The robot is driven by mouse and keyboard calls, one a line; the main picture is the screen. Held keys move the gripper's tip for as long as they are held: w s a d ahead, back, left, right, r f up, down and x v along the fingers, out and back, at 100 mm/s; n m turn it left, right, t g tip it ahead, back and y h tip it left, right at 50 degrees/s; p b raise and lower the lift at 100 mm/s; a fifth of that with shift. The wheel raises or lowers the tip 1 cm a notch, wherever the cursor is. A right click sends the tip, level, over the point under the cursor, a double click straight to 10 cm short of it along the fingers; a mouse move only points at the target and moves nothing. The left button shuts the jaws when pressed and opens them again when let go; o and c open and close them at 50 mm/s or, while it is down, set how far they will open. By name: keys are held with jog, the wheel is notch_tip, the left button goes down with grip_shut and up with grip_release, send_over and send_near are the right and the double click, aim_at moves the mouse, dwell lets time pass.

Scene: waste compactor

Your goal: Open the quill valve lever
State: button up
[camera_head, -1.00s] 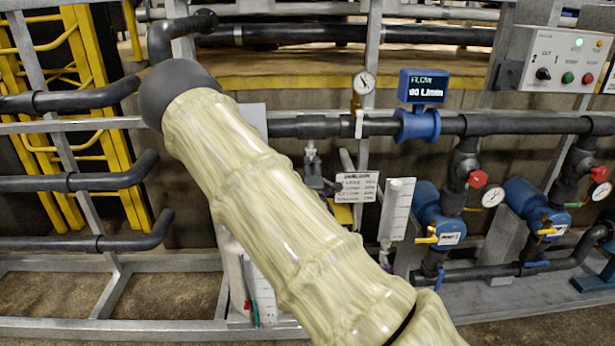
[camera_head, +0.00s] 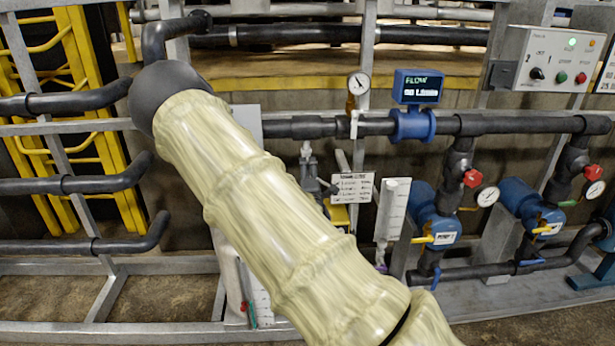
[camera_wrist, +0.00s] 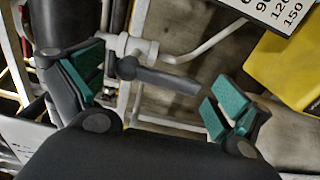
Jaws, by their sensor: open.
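My gripper (camera_wrist: 157,86) is open in the wrist view, with a teal-padded finger on the left and another on the right. A dark grey lever (camera_wrist: 168,80) lies between the fingers, slanting down to the right from a round hub. The hub joins a white fitting (camera_wrist: 130,46), and this looks like the quill valve. The pads stand apart from the lever on both sides as far as I can see.
A yellow body (camera_wrist: 290,65) and a white number card (camera_wrist: 285,10) are close to the right finger. In the head view a dark pipe (camera_head: 480,124) runs above, with a blue flow meter (camera_head: 412,124). Blue pumps (camera_head: 432,218) stand to the right. Yellow railings (camera_head: 90,110) are at left.

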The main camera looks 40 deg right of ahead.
jog(key=v, duration=1.1)
jog(key=shift+f, duration=0.1)
